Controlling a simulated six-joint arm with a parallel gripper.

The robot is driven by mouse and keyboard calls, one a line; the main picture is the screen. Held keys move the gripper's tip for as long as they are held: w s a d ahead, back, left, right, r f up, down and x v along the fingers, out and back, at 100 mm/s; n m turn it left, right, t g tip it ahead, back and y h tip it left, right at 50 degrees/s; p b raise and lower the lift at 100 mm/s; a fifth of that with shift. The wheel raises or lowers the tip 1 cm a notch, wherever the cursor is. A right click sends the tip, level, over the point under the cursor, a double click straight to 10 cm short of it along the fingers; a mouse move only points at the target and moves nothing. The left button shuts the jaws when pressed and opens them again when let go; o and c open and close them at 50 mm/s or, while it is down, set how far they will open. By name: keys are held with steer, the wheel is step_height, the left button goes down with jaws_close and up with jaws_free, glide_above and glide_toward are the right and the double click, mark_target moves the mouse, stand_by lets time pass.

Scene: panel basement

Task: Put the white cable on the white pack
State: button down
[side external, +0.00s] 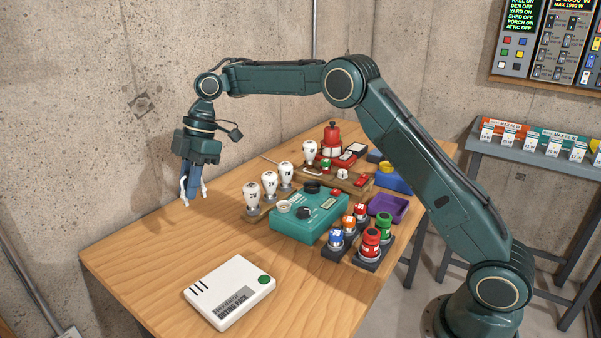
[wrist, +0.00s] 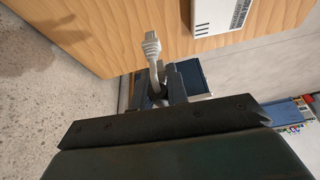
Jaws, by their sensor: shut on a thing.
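My gripper (side external: 193,192) hangs above the left part of the wooden table, pointing down. It is shut on the white cable (side external: 184,190), whose pale ends hang out on both sides of the fingers. In the wrist view, the cable (wrist: 152,46) stands out from between the fingers (wrist: 162,84), with a ribbed plug at its end. The white pack (side external: 230,292) lies flat near the table's front edge, with a green round spot and dark stripes on top. It also shows in part at the top of the wrist view (wrist: 208,17). Its top is bare.
A teal box (side external: 308,218) stands mid-table, with white bulbs (side external: 269,185) beside it. Red, blue and green capped pieces (side external: 371,242) and a purple tray (side external: 387,207) are to the right. Bare wood lies between my gripper and the pack. A concrete wall is behind.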

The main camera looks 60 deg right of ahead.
steer(key=s+a+r, duration=0.2)
steer(key=s+r, duration=0.1)
steer(key=s, duration=0.3)
steer(key=s+a+r+n, duration=0.1)
steer(key=s+a+r, duration=0.2)
steer(key=s, duration=0.4)
steer(key=shift+s+r, duration=0.25)
steer(key=shift+r, duration=0.55)
steer(key=shift+f, duration=0.1)
glide_above(220, 293)
steer(key=d, duration=0.2)
step_height(220, 293, down, 20)
steer(key=shift+r, duration=0.1)
steer(key=c, duration=1.4)
jaws_free()
